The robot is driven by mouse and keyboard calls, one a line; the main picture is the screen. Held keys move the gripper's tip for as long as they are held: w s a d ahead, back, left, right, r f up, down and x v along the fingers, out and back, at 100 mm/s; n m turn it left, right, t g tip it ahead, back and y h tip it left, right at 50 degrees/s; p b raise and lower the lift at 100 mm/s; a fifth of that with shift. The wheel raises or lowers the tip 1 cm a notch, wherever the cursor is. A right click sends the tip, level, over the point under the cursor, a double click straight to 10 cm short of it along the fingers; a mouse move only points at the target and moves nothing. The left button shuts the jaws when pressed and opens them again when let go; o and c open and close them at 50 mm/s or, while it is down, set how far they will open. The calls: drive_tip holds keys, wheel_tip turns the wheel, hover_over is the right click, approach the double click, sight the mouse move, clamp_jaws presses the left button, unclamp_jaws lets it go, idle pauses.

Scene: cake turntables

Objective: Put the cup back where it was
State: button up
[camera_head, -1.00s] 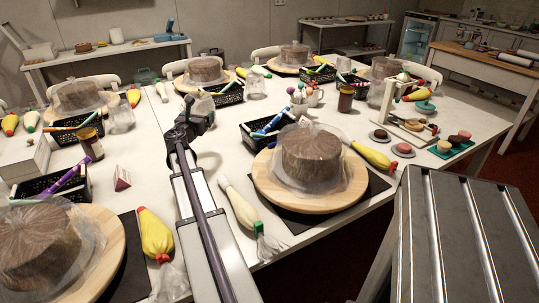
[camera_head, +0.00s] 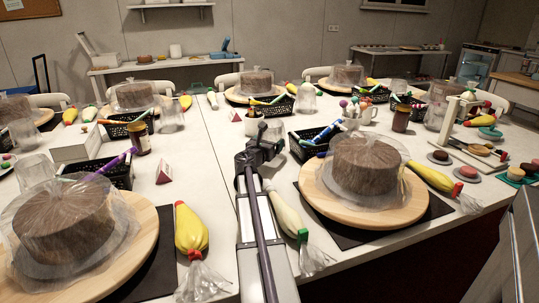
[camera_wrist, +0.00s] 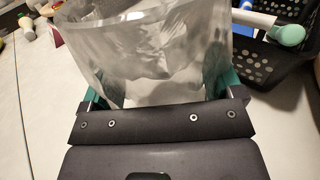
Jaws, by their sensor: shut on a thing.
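A clear, crinkled, see-through cup (camera_wrist: 150,50) fills the middle of the wrist view, with its wide rim toward the top. My gripper (camera_wrist: 158,88) is shut on it, with a green finger on each side. In the head view my gripper (camera_head: 264,138) is over the white table, left of a black basket; the cup is hard to make out there behind the dark wrist. The cup's lower end is hidden in the wrist view, so I cannot tell whether it touches the table.
A black basket (camera_head: 308,148) with pens stands close to the right of my gripper. A wrapped cake on a turntable (camera_head: 364,212), a piping bag (camera_head: 285,212) and a jar (camera_head: 139,137) are nearby. Other clear cups (camera_head: 170,118) stand on the table. White tabletop (camera_head: 205,165) is bare left of my arm.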

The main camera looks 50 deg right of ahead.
drive_tip(key=shift+f, duration=0.9)
drive_tip(key=shift+r, duration=0.3)
drive_tip(key=shift+f, duration=0.15)
drive_tip(key=o, duration=0.9)
drive_tip(key=shift+c, duration=0.2)
drive_tip(key=shift+r+p, duration=0.3)
drive_tip(key=a, duration=0.4)
drive_tip(key=s+a, duration=0.1)
drive_tip(key=a, duration=0.3)
drive_tip(key=s+a, duration=0.1)
drive_tip(key=a, duration=0.3)
drive_tip(key=shift+s+f, duration=0.1)
drive_tip(key=shift+f, duration=0.05)
drive_tip(key=shift+d, duration=0.1)
